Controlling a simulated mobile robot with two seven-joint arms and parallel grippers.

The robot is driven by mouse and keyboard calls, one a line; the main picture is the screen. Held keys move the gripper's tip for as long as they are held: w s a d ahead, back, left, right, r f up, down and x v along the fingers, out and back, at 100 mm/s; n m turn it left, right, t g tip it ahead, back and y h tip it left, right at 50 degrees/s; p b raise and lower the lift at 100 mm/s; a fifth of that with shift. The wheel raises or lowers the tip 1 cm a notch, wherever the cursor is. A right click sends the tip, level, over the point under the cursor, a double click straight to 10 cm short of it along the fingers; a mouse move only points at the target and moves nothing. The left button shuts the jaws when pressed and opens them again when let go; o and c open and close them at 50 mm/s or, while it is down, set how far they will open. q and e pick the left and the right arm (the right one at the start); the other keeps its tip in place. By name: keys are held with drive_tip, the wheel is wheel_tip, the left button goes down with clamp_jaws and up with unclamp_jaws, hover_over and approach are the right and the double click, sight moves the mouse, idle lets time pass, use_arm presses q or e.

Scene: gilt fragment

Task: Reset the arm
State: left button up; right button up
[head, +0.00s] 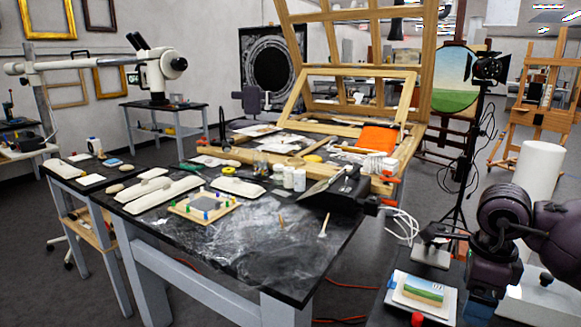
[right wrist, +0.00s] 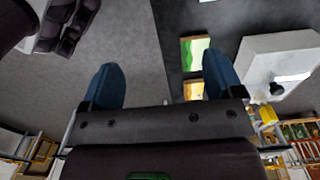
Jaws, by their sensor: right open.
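My right arm comes in at the right edge of the head view, bent, with its dark wrist hanging low. My right gripper (right wrist: 163,82) shows best in the right wrist view, where its two blue fingers stand wide apart with nothing between them. Grey floor shows past one finger, and a dark surface with a small green picture (right wrist: 195,52) lies past the other. My left gripper and left arm are not in view.
A small landscape picture (head: 423,291) lies on a low dark table at the lower right, close to my right arm. A white cylinder (head: 539,168) stands behind the arm. A large black worktable (head: 265,240) with tools and a tilted wooden frame (head: 352,72) fills the middle.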

drive_tip(key=s+a+f+m+t+y, duration=0.1)
drive_tip(key=s+a+f+m+y, duration=0.1)
drive_tip(key=a+m+y, duration=0.3)
drive_tip(key=s+a+f+m+t+y, duration=0.1)
drive_tip(key=s+a+f+m+y, duration=0.15)
drive_tip(key=a+y, duration=0.5)
drive_tip(key=s+a+f+m+t+y, duration=0.1)
drive_tip(key=s+a+f+m+y, duration=0.1)
drive_tip(key=s+a+m+y, duration=0.3)
drive_tip(key=w+d+f+m+t+h, duration=0.1)
drive_tip(key=d+f+m+t+h, duration=0.5)
drive_tip(key=m, duration=0.5)
drive_tip(key=w+d+f+m+t+h, duration=0.1)
drive_tip(key=f+m+t+h, duration=0.25)
drive_tip(key=m+t, duration=0.65)
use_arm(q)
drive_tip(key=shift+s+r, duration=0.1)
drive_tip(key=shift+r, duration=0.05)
use_arm(e)
drive_tip(key=s+d+f+m+g+h, duration=0.2)
drive_tip(key=s+f+m+g+h, duration=0.2)
drive_tip(key=s+f+m, duration=0.2)
drive_tip(key=s+d+f+m+g+h, duration=0.3)
drive_tip(key=s+f+m+g+h, duration=0.1)
drive_tip(key=s+f+m, duration=0.3)
drive_tip(key=shift+d+f, duration=0.35)
drive_tip(key=shift+f, duration=0.5)
